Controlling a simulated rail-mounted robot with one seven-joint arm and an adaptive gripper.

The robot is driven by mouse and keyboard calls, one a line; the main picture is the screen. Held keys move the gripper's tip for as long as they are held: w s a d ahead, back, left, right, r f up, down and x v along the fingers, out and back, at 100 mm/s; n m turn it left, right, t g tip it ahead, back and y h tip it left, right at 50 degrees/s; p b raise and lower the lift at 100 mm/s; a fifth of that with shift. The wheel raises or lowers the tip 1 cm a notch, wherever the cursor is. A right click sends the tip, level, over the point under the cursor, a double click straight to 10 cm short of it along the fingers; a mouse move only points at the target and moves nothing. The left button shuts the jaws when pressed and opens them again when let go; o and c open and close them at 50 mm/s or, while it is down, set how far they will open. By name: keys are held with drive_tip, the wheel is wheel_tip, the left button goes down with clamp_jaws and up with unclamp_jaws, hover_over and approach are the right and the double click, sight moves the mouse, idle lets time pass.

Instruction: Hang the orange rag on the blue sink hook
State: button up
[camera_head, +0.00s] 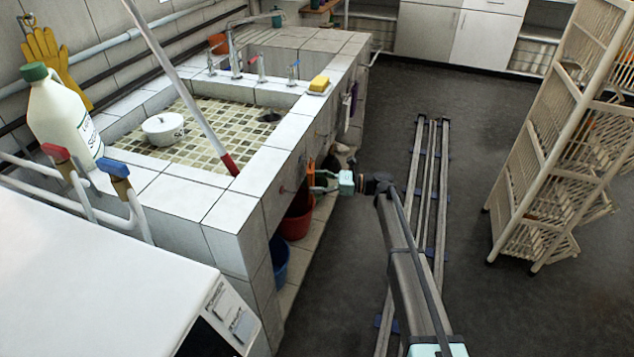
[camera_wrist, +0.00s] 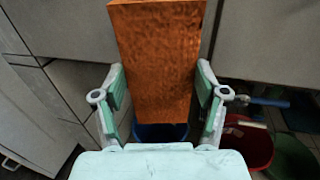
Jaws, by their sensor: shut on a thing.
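The orange rag (camera_wrist: 156,50) fills the middle of the wrist view as a flat upright strip. My gripper (camera_wrist: 160,78) has a pale green finger on each side of the rag and is shut on it. In the head view, my gripper (camera_head: 322,181) is beside the outer wall of the tiled sink (camera_head: 262,150), and only a small sliver of the rag (camera_head: 311,170) shows there. A blue-tipped bar (camera_wrist: 266,101) sticks out at the right in the wrist view, beyond the right finger. I cannot tell whether it is the blue sink hook.
A red bucket (camera_head: 297,217) and a blue bucket (camera_head: 279,262) stand below the sink wall. A red-tipped pole (camera_head: 185,95) leans across the basin. A white rack (camera_head: 560,140) stands at the right. The dark floor (camera_head: 465,130) between is mostly clear, with rails on it.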

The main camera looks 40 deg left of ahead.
drive_tip(key=o, duration=1.2)
drive_tip(key=shift+f, duration=0.25)
drive_tip(key=shift+r, duration=0.1)
drive_tip(key=shift+d, duration=0.1)
drive_tip(key=v, duration=1.1)
drive_tip(key=shift+w+d, duration=0.25)
drive_tip(key=shift+d, duration=0.05)
